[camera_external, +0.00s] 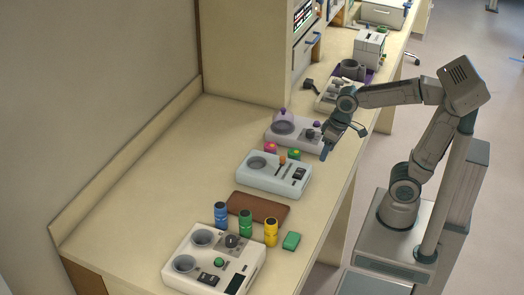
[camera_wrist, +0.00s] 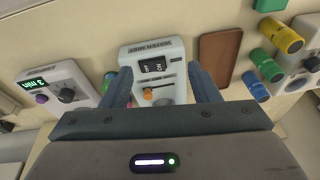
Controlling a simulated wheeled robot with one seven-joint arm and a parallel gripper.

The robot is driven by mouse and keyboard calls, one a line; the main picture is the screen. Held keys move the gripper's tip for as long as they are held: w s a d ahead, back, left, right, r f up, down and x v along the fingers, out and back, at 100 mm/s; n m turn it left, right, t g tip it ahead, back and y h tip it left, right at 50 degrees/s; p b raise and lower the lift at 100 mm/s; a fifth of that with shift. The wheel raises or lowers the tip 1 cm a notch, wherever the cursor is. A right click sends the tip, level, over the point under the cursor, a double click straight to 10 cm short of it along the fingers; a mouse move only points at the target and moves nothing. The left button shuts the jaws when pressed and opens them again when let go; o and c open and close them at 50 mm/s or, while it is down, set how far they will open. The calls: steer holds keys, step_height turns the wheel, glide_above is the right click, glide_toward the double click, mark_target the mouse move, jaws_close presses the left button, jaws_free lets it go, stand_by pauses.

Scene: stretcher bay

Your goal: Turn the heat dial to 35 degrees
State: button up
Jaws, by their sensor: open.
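Two dark dials could be the heat dial; I cannot read which. One dial (camera_external: 232,241) is on the front white unit (camera_external: 190,287), beside two round wells; it is partly cut off at the right edge of the wrist view (camera_wrist: 312,64). The other dial (camera_wrist: 66,95) is on the left unit with the "3 min" display (camera_wrist: 36,84). My gripper (camera_external: 341,142) is open and empty, raised near the counter's right edge. In the wrist view its fingers (camera_wrist: 160,72) frame the middle unit (camera_wrist: 178,92), which has an OFF/ON switch and an orange slider knob.
A brown flat pad (camera_external: 258,207) lies before the middle unit. The counter's left side (camera_external: 150,180) is bare.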

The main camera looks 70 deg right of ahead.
steer(key=w+a+r+m, duration=0.2)
steer(key=w+a+r, duration=0.2)
steer(key=w+a, duration=0.4)
steer(key=m+g+p, duration=0.2)
steer(key=m+p, duration=0.1)
steer(key=m, duration=0.1)
glide_above(231, 238)
step_height(231, 238, down, 2)
step_height(231, 238, down, 13)
steer(key=shift+f+p, duration=0.1)
steer(key=shift+p, duration=0.85)
steer(key=c, duration=1)
